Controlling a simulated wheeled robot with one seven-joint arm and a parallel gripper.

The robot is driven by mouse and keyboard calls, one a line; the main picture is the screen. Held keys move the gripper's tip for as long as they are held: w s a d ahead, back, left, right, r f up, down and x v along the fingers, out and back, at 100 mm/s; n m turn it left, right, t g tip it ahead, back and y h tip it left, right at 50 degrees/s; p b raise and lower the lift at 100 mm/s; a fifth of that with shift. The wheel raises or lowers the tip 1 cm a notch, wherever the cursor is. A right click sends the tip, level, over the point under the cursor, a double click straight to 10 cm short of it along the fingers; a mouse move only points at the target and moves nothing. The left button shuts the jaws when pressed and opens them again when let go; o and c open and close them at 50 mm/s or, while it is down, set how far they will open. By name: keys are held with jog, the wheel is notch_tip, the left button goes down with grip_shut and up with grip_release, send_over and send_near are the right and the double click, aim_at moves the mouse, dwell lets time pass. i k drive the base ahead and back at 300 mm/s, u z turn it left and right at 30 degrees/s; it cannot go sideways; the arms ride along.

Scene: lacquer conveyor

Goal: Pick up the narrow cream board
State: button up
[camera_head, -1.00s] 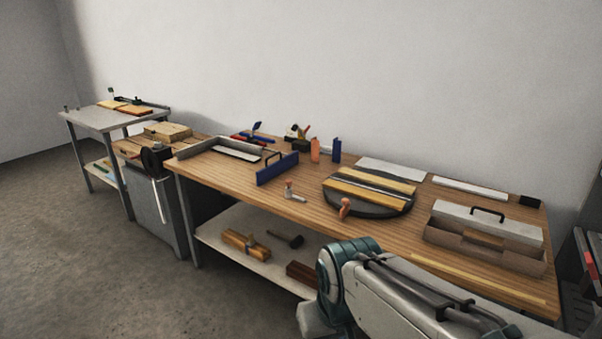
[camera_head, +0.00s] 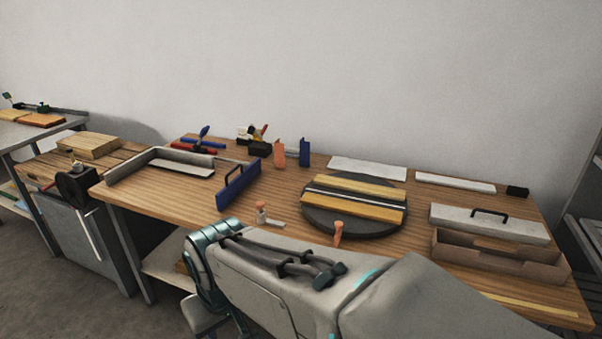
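A narrow off-white board (camera_head: 455,183) lies flat at the back right of the wooden workbench (camera_head: 300,205), beside a small black block. A thin pale yellow strip (camera_head: 530,305) lies along the bench's front right edge, partly hidden by my arm. I cannot tell for certain which of these is the narrow cream board. My arm crosses the lower middle of the head view, in front of the bench. My gripper is out of view, so its state is hidden.
A round dark turntable (camera_head: 325,220) bears two yellow boards and a metal strip. A wider white panel (camera_head: 367,168) lies behind it. A brown open tray (camera_head: 500,258) and a white handled lid (camera_head: 488,222) stand at right. A blue handled piece (camera_head: 238,185) stands at left.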

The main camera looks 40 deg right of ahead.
aim_at(384, 192)
jog(key=z, duration=0.55)
jog(key=i, duration=0.8)
jog(key=z, duration=1.3)
jog(key=i, duration=0.3)
jog(key=z, duration=0.2)
